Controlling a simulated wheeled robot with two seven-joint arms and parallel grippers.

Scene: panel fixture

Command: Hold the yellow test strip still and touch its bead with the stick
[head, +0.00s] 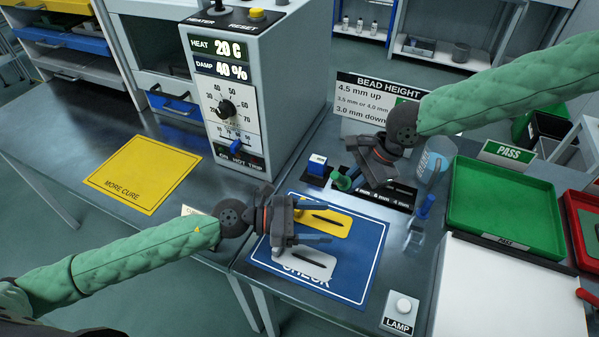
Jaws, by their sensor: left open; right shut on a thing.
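The yellow test strip (335,226) lies on the blue CHECK mat (368,262), with a dark line of bead along it. My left gripper (326,224) is open over the strip, its blue fingers apart; they partly cover the strip, and I cannot tell whether they touch it. My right gripper (355,173) is above the black holder, shut on the stick, of which a green part (341,181) shows at its fingers. The rest of the stick is hidden or too small to make out.
A pale strip (312,266) with a dark bead lies below the yellow one. The black labelled holder (402,196), a blue block (317,160) and clear containers (414,240) stand close by. A LAMP button (403,306) and green PASS tray (505,205) are to the right.

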